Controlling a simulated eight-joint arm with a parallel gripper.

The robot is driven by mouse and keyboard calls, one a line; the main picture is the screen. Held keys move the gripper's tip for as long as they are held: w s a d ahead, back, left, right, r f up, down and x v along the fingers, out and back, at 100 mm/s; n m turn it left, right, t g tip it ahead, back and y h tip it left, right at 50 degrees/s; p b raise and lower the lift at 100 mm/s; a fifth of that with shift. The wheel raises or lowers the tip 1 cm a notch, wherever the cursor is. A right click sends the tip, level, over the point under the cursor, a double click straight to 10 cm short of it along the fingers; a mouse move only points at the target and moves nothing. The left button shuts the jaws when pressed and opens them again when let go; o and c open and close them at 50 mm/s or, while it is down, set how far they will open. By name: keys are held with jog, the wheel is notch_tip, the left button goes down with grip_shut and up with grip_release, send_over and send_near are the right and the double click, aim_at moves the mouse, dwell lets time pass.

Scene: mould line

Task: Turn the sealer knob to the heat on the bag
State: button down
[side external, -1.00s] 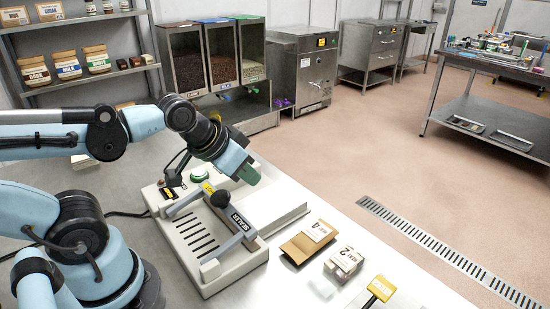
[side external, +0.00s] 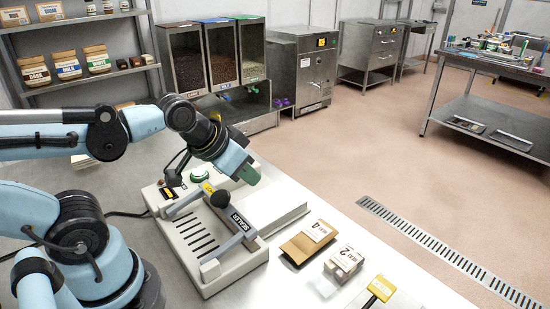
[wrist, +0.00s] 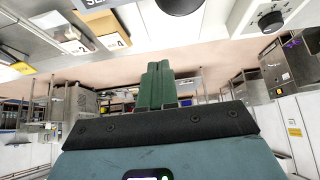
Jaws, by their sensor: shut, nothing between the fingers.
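The white sealer (side external: 210,272) stands on the bench with its grey bar, marked SEALER and topped by a black ball (side external: 220,198). A dark round knob (wrist: 271,20) sits on a white housing at the top right of the wrist view; I cannot pick it out in the side view. A flat brown bag (side external: 296,250) lies right of the sealer, its label showing a 4; the smaller word is unclear. It also shows in the wrist view (wrist: 118,17). My gripper (side external: 251,178) has its green fingers shut and empty, above the sealer's far side, apart from the knob.
A green button (side external: 199,174) is at the sealer's back. Shelves with jars and several filled dispensers (side external: 186,62) stand behind. Floor beyond the bench is open.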

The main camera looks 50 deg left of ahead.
dwell(0.3)
jog(key=c, duration=1.7)
grip_release()
jog(key=o, duration=0.3)
jog(key=shift+w+a+r+n, duration=0.2)
jog(key=shift+a+n, duration=0.05)
jog(key=shift+n, duration=0.05)
jog(key=o, duration=0.7)
jog(key=w+a+r+n, duration=0.1)
jog(key=w+a+n+g, duration=0.1)
jog(key=n, duration=0.1)
jog(key=w+a+r+n+g, duration=0.1)
jog(key=n, duration=0.1)
jog(key=shift+a+r+y, duration=0.3)
jog(key=shift+a+y, duration=0.05)
jog(key=shift+y, duration=0.05)
jog(key=w+a+n+g+h, duration=0.1)
jog(key=w+a+n+g, duration=0.2)
jog(key=a+n, duration=0.5)
jog(key=w+a+n+g, duration=0.3)
jog(key=a+n, duration=0.5)
jog(key=n, duration=0.1)
jog(key=f, duration=1.1)
jog(key=shift+s+d+f, duration=0.1)
jog(key=shift+s+f, duration=0.1)
jog(key=shift+s, duration=0.15)
jog(key=shift+m, duration=0.3)
jog(key=c, duration=1.1)
